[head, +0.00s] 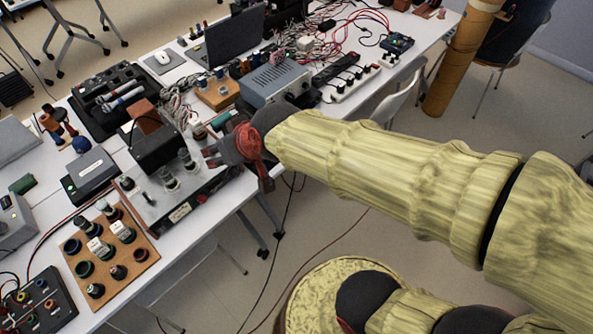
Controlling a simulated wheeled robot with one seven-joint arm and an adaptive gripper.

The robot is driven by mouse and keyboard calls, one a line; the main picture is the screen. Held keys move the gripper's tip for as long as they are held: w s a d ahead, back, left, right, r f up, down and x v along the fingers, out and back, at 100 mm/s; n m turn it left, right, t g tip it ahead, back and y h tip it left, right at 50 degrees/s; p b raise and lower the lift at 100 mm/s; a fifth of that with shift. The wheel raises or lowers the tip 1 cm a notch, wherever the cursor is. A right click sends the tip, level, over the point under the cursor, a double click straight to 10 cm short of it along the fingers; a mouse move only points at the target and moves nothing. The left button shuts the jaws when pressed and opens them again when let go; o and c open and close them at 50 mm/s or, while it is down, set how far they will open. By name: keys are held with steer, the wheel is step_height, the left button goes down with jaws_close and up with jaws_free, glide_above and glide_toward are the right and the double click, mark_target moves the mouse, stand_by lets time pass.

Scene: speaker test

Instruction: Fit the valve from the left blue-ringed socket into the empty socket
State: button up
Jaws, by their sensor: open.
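A wooden socket board (147,242) lies at the lower left on the white table. Several dark and greenish round sockets are on it, and some small upright pieces stand there, two with white labels. One dark bluish ring (72,246) shows at its left side. A metal chassis (205,190) right of the board carries glass valves (168,177) standing upright. Ring colours are too small to tell surely, so I cannot tell which socket is the empty one. My gripper (237,171) is open and empty at the chassis's right end, its fingers pointing left and down; contact cannot be told.
A grey metal box (274,82), a power strip (353,82) and a laptop (233,40) stand farther back among tangled wires. A black panel (38,300) is left of the board. Floor is open beyond the table's front edge.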

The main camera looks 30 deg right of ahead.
steer(key=s+d+r+g+h, duration=0.2)
steer(key=s+d, duration=0.8)
steer(key=s, duration=0.4)
steer(key=shift+s+m+g+h, duration=0.25)
steer(key=shift+m+g+h, duration=0.05)
steer(key=shift+m, duration=0.1)
